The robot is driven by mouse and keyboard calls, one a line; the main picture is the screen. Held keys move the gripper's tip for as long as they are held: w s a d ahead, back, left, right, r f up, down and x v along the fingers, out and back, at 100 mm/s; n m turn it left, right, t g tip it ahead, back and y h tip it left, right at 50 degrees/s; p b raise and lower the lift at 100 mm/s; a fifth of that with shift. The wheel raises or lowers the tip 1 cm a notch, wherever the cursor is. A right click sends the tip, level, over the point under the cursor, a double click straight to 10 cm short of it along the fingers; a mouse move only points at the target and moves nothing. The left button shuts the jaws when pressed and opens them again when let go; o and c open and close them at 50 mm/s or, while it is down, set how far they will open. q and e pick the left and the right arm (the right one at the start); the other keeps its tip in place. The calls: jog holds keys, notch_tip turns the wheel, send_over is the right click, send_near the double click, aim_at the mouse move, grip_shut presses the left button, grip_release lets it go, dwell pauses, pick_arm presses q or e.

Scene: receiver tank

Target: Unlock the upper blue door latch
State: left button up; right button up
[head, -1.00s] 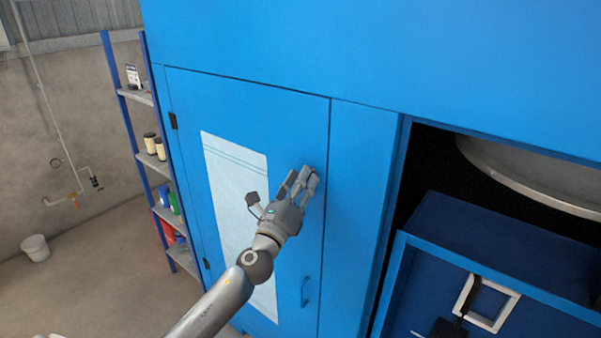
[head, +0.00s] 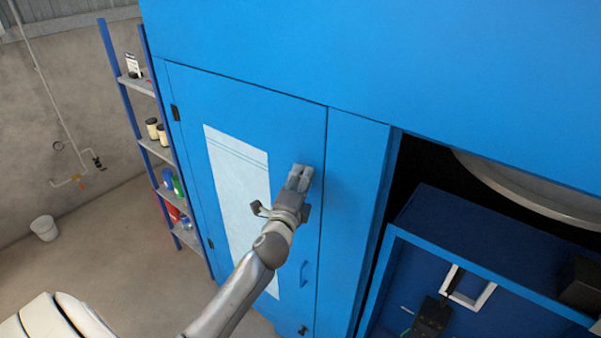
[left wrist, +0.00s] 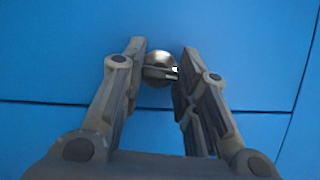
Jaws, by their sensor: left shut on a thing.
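The blue door (head: 230,110) stands closed in its blue cabinet, with a pale panel on its face. My left gripper (head: 300,170) is at the door's upper right edge and hides the upper latch in the head view. In the left wrist view the latch (left wrist: 159,66) shows as a small round silver piece with a bar across it. It sits between the two fingertips of my left gripper (left wrist: 160,72), which is shut on it. My right gripper is not in view.
A blue door handle (head: 304,273) and a dark lower latch (head: 303,330) are below my gripper. A shelf rack (head: 140,86) with containers stands left of the cabinet. At right is an open bay with a blue box (head: 470,220). A white bucket (head: 44,228) is on the floor.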

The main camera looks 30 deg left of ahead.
pick_arm(q)
jog(key=shift+r+n+p, duration=0.1)
jog(key=shift+n+p, duration=0.3)
jog(key=shift+n, duration=0.1)
dwell(0.3)
jog(key=o, duration=1)
jog(key=v, duration=1.2)
jog(key=shift+a+r, duration=0.1)
jog(key=shift+r, duration=0.15)
